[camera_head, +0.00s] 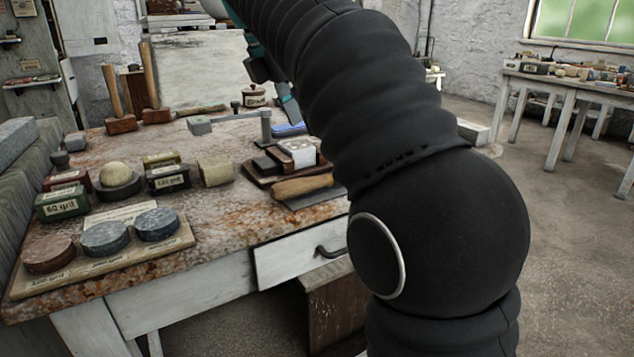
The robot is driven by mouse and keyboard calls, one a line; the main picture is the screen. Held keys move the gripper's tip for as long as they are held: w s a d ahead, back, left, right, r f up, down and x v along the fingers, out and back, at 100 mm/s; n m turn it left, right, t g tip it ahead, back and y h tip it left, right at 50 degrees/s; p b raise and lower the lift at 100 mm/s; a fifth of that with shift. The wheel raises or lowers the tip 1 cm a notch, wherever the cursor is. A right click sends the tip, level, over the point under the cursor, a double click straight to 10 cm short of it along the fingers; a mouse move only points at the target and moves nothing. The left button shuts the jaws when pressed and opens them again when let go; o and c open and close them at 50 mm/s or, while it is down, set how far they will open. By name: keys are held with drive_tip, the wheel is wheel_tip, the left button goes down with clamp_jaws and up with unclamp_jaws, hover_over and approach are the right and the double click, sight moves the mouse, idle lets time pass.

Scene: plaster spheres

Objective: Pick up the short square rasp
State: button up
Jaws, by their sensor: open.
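I cannot pick out a short square rasp for certain. A tool with a thick wooden handle (302,186) and a flat dark part lies near the bench's front edge, left of my arm; its kind is unclear. My gripper (288,108) shows only in part, above the back right of the bench. It is open and points down, over a small blue item (289,129). My black arm hides the rest of the gripper and the right end of the bench.
The stone-topped bench (215,225) holds grit tins (62,204), round discs on a board (105,238), a plaster ball (115,175), stacked blocks (296,153) and two mallets (120,123). A metal arm-like fixture (235,120) stands behind. The bench's middle has bare room.

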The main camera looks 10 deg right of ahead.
drive_tip(key=x, duration=0.7)
drive_tip(key=shift+d+f, duration=0.1)
drive_tip(key=shift+f, duration=0.1)
drive_tip(key=shift+d+x, duration=0.2)
drive_tip(key=shift+x, duration=1.1)
drive_tip(key=shift+d+x, duration=0.2)
drive_tip(key=shift+x, duration=1.1)
drive_tip(key=shift+s+r, duration=0.1)
drive_tip(key=shift+r, duration=0.05)
clamp_jaws()
